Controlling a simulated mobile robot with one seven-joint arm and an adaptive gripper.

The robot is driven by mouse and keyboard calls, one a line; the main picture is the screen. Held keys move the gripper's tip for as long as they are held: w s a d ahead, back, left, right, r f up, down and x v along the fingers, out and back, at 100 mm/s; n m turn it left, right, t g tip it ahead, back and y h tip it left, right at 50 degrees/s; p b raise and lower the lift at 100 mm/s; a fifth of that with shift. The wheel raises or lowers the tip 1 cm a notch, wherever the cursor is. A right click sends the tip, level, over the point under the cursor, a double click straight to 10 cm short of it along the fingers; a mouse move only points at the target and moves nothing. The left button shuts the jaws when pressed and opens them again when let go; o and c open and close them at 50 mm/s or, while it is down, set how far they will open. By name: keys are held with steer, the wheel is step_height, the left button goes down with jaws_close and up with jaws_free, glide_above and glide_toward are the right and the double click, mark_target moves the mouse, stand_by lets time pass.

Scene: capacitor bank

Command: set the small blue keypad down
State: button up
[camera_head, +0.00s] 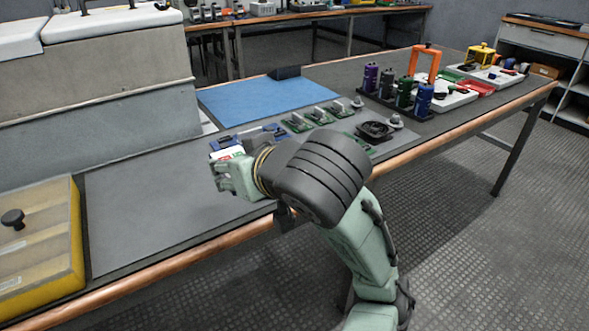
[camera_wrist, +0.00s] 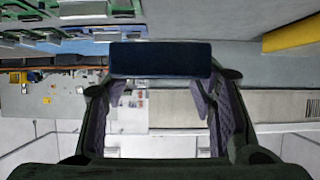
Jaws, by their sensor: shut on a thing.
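My gripper (camera_head: 232,177) is over the grey mat near the front edge of the bench. In the wrist view, my gripper (camera_wrist: 161,78) is shut on the small blue keypad (camera_wrist: 160,59), a dark blue block spanning the space between the fingertips. Its buttons do not show there. In the head view, a small white face with red and green marks (camera_head: 228,153) shows just beyond the fingers; I cannot tell if it belongs to the keypad. The fingers and wrist hide part of that spot.
A blue mat (camera_head: 255,108) lies behind. Green circuit boards (camera_head: 320,116) and a black fan-like part (camera_head: 375,130) are to the right, with coloured capacitors (camera_head: 404,92) beyond. A yellow case (camera_head: 40,245) stands left. The grey mat (camera_head: 150,205) between is clear.

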steer(key=w+d+f+p, duration=0.1)
steer(key=w+d+p, duration=0.2)
steer(key=p, duration=0.1)
steer(key=w+d+f+p, duration=0.2)
steer(key=w+d+p, duration=0.2)
steer(key=w+d+f+p, duration=0.2)
steer(key=w+d+p, duration=0.2)
steer(key=p, duration=0.1)
steer(key=shift+w, duration=0.15)
stand_by(0.3)
steer(key=shift+f+b, duration=0.3)
steer(key=shift+f, duration=0.35)
steer(key=o, duration=1.2)
